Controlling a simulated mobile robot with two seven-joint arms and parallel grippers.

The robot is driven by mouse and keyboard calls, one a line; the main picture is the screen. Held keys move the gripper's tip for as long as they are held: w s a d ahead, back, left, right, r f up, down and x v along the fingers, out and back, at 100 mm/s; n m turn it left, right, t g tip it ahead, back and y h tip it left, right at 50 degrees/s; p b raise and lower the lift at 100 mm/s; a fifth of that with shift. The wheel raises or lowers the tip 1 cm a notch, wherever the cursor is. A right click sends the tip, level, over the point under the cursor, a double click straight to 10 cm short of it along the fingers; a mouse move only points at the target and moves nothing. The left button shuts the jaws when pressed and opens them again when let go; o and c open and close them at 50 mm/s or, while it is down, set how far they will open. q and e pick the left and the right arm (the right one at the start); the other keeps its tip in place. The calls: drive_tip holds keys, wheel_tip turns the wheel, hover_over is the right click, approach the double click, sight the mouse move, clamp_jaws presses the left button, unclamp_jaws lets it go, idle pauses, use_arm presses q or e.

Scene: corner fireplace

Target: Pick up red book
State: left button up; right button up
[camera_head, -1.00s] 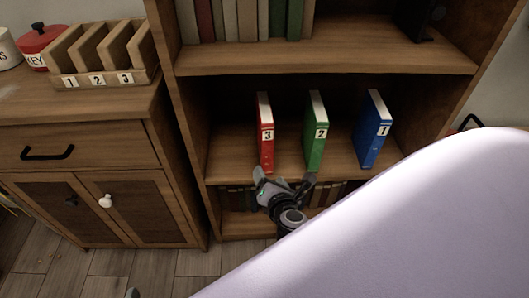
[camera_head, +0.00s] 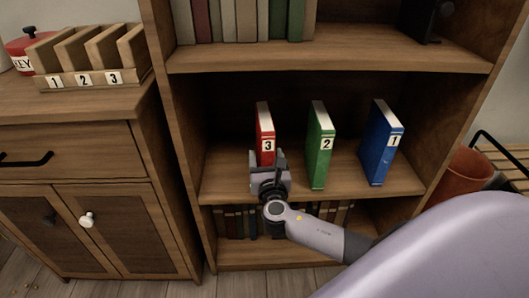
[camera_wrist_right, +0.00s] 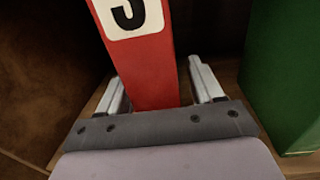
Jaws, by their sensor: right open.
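The red book (camera_head: 265,127), with a white label marked 3 on its spine, stands upright on the middle shelf (camera_head: 232,180), leftmost of three books. In the right wrist view the red book (camera_wrist_right: 150,65) stands between the two open fingers of my right gripper (camera_wrist_right: 160,92). A finger shows on each side of it, with a gap on the right; contact on the left I cannot tell. In the head view my right gripper (camera_head: 268,165) is in front of the red book's lower part and hides it. My left gripper is not in view.
A green book (camera_head: 319,145) marked 2 stands close to the right of the gripper, and also shows in the wrist view (camera_wrist_right: 285,80). A blue book (camera_head: 380,143) marked 1 stands further right. A cabinet (camera_head: 70,150) with a numbered wooden rack (camera_head: 92,60) is at left.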

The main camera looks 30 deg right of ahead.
drive_tip(key=shift+w+d, duration=0.15)
drive_tip(key=shift+w, duration=0.2)
drive_tip(key=shift+c, duration=0.3)
drive_tip(key=c, duration=1)
drive_tip(key=shift+r, duration=0.1)
drive_tip(key=shift+c, duration=0.5)
